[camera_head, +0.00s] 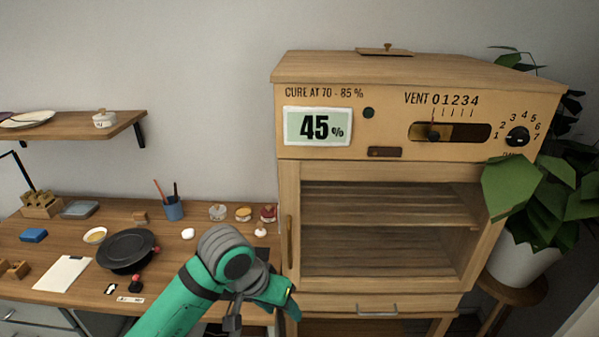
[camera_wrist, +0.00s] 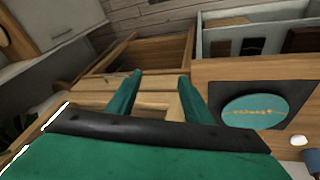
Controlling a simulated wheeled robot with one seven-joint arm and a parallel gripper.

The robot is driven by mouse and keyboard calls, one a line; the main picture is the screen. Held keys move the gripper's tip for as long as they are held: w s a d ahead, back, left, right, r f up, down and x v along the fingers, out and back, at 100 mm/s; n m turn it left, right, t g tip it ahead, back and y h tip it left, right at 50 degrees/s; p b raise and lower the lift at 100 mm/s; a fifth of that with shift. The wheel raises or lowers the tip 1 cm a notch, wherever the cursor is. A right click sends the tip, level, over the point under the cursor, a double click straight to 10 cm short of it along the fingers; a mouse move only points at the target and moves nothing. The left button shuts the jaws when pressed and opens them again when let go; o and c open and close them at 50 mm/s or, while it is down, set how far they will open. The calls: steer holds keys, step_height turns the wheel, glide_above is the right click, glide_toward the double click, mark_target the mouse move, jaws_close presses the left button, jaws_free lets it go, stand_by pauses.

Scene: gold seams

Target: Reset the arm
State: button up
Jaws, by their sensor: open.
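My arm is teal with a grey wrist joint and reaches up from the bottom in the head view, in front of the desk's right end and the cabinet's lower left. My gripper (camera_head: 284,296) is partly hidden behind my own wrist there. In the wrist view, my gripper (camera_wrist: 160,80) shows two teal fingers spread apart. Nothing is held between them; wooden surfaces show behind the gap.
The wooden curing cabinet (camera_head: 288,65) stands at right, its glazed door closed and display reading 45 %. The desk (camera_head: 60,222) at left carries a black round tray (camera_head: 127,250) and small items. A plant (camera_head: 545,195) stands right of the cabinet. In the wrist view, a turquoise disc (camera_wrist: 262,118) lies at right.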

steer(key=w+d+r+n+t+h, duration=0.25)
steer(key=d+t+h, duration=0.2)
steer(key=d, duration=0.55)
steer(key=w+d+r+n+t+h, duration=0.15)
steer(key=w+d+t+h, duration=0.3)
steer(key=d, duration=0.55)
steer(key=s+a+f+n+t+y, duration=0.3)
steer(key=s+a+f+n+y, duration=0.15)
steer(key=s+f, duration=0.45)
steer(key=s+a+f+n+t+y, duration=0.25)
steer(key=s+f+y, duration=0.35)
steer(key=s+f, duration=0.3)
steer(key=s+a+m+y, duration=0.1)
steer(key=s+a+m, duration=0.2)
steer(key=s, duration=0.8)
steer(key=s+a+f+m+g+y, duration=0.1)
steer(key=s+a+m, duration=0.2)
steer(key=s, duration=0.7)
steer(key=a, duration=0.2)
steer(key=shift+s+a+m, duration=0.3)
steer(key=shift+s+a, duration=0.05)
